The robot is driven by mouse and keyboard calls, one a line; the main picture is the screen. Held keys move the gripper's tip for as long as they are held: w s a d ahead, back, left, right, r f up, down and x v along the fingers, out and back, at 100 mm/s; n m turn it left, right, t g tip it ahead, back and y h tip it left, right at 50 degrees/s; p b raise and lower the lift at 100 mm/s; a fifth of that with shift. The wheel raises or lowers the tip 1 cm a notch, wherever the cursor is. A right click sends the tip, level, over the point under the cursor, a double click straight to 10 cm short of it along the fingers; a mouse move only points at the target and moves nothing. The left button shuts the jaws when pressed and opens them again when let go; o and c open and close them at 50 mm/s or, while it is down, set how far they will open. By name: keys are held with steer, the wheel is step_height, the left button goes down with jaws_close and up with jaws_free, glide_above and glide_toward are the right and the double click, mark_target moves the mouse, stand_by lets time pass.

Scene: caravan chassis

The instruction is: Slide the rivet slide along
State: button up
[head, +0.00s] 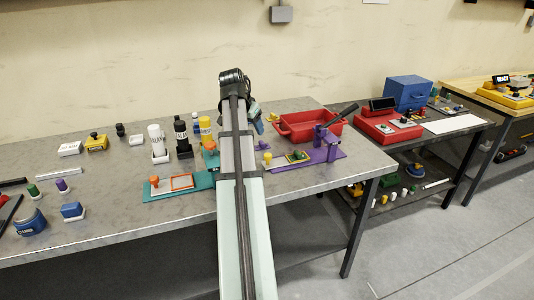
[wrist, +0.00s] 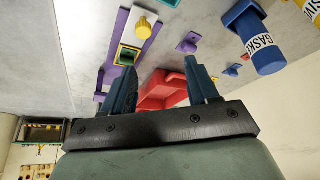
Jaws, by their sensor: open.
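No part is legibly marked as the rivet slide, so I cannot tell for sure which it is. A purple plate (head: 285,163) on the bench carries a yellow knob (head: 267,157), a yellow-framed square and a purple lever press (head: 325,142). In the wrist view the yellow knob (wrist: 144,25) stands on a pale strip on the purple plate (wrist: 116,48), beside the yellow-framed square opening (wrist: 128,57). A teal plate (head: 160,194) with an orange knob (head: 155,181) lies left of my arm. My gripper (wrist: 162,82) is open and empty, apart from the knob; my arm partly hides it in the head view.
A red tray (head: 297,133) stands behind the purple plate and shows between my fingers in the wrist view (wrist: 160,92). Labelled bottles (head: 181,140) stand left of my arm. A blue cylinder (wrist: 255,40) is at upper right in the wrist view.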

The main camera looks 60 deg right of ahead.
mark_target(268, 155)
steer(key=shift+m+y, duration=0.3)
steer(key=s+x, duration=0.1)
steer(key=x, duration=0.3)
steer(key=s+x, duration=0.1)
steer(key=x, duration=0.4)
steer(key=s+x, duration=0.1)
steer(key=x, duration=0.4)
steer(key=shift+a, duration=0.3)
steer(key=shift+c, duration=0.2)
jaws_close()
